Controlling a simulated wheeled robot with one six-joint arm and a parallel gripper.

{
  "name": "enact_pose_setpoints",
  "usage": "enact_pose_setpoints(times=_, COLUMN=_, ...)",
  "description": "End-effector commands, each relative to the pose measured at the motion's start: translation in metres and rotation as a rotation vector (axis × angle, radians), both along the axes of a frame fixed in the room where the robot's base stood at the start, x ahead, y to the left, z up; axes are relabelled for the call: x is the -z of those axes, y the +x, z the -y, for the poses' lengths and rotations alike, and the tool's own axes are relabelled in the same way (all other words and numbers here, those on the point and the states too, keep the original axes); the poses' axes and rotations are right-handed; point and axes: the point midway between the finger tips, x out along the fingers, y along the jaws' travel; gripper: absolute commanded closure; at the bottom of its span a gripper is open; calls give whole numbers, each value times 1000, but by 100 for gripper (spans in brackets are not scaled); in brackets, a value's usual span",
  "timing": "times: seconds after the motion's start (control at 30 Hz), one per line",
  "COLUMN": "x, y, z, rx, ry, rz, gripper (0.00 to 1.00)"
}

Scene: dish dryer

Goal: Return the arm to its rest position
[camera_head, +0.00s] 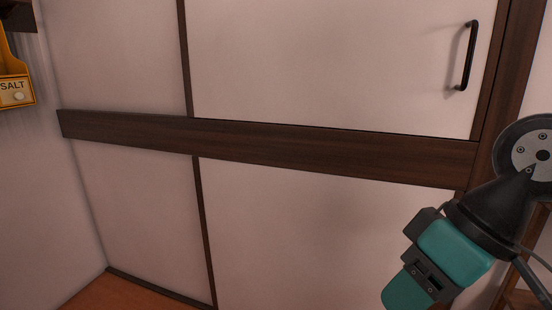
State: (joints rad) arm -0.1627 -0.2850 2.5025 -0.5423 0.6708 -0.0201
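My arm shows at the right edge, with a dark round joint (530,150) and a black tapering link (490,215). Its end carries my gripper (425,275), made of teal and dark grey parts, at the lower right in front of the pale cabinet. I cannot make out its fingertips clearly, and the lower teal part reaches towards the bottom edge of the picture. I cannot see anything held.
A pale cabinet (320,60) with dark wooden trim (300,148) and a black handle (467,55) fills most of the view. A yellow salt holder (15,90) is at the far left. Brown floor (125,293) shows at the lower left.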

Motion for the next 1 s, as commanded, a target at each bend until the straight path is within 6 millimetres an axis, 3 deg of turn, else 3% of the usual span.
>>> enact_pose_setpoints(times=0.1, x=20, y=-41, z=0, rx=-67, ry=-87, rz=-88, gripper=61)
enact_pose_setpoints(times=0.17, x=-4, y=-37, z=1, rx=-55, ry=-82, rz=-83, gripper=61)
enact_pose_setpoints(times=0.47, x=-73, y=-36, z=1, rx=-53, ry=-79, rz=-81, gripper=61)
enact_pose_setpoints(times=0.73, x=-161, y=-35, z=0, rx=-53, ry=-78, rz=-79, gripper=61)
enact_pose_setpoints(times=0.87, x=-183, y=-35, z=0, rx=-53, ry=-78, rz=-79, gripper=61)
enact_pose_setpoints(times=1.0, x=-190, y=-35, z=0, rx=-53, ry=-78, rz=-79, gripper=61)
